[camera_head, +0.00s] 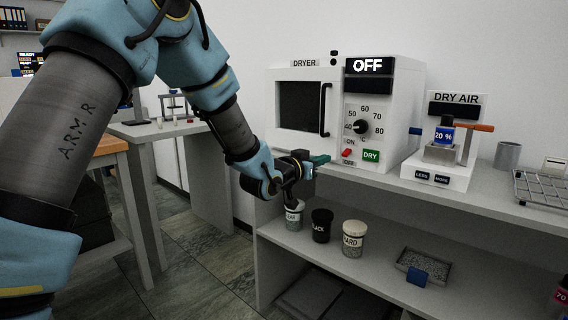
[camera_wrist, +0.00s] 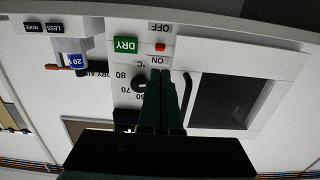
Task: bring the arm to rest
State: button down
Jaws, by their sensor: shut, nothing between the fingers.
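My arm, in blue and grey, reaches in from the upper left of the head view. My gripper (camera_head: 322,160) is at the front edge of the bench top, just in front of the lower left of the dryer (camera_head: 385,100). Its green fingers point right and are together, with nothing between them. In the wrist view my gripper (camera_wrist: 161,72) shows its fingers side by side before the dryer's front (camera_wrist: 112,62), which appears upside down. The dryer's display reads OFF and its door is closed. I cannot tell whether the fingertips touch the panel.
A DRY AIR unit (camera_head: 437,174) holding a blue-labelled bottle (camera_head: 444,134) stands right of the dryer. Below my wrist, the lower shelf holds a jar (camera_head: 294,216), a black jar (camera_head: 321,226), a cream jar (camera_head: 354,240) and a tray (camera_head: 420,262). Floor (camera_head: 195,260) shows at left.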

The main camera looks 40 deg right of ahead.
jog(key=w+a+f+n+t+y, duration=0.25)
jog(key=w+a, duration=0.25)
jog(key=a, duration=0.3)
jog(key=w+a+f+n+t+y, duration=0.1)
jog(key=w+a+f+y, duration=0.15)
jog(key=w+a, duration=0.4)
jog(key=w+a+f+n+y, duration=0.1)
jog(key=a+f+n+y, duration=0.2)
jog(key=a, duration=0.9)
jog(key=a+f+n+y, duration=0.15)
jog(key=a+y, duration=0.35)
jog(key=a, duration=0.7)
jog(key=s+a+f+n+g+y, duration=0.1)
jog(key=s+a+n+g+y, duration=0.15)
jog(key=s+a, duration=0.6)
jog(key=s+a+f+n+g+y, duration=0.15)
jog(key=s+a+n+g, duration=0.35)
jog(key=a, duration=0.7)
notch_tip(320, 180, up, 14)
jog(key=s+m+t+p, duration=0.1)
jog(key=p, duration=1.3)
jog(key=shift+d+f, duration=0.15)
jog(key=shift+d, duration=0.25)
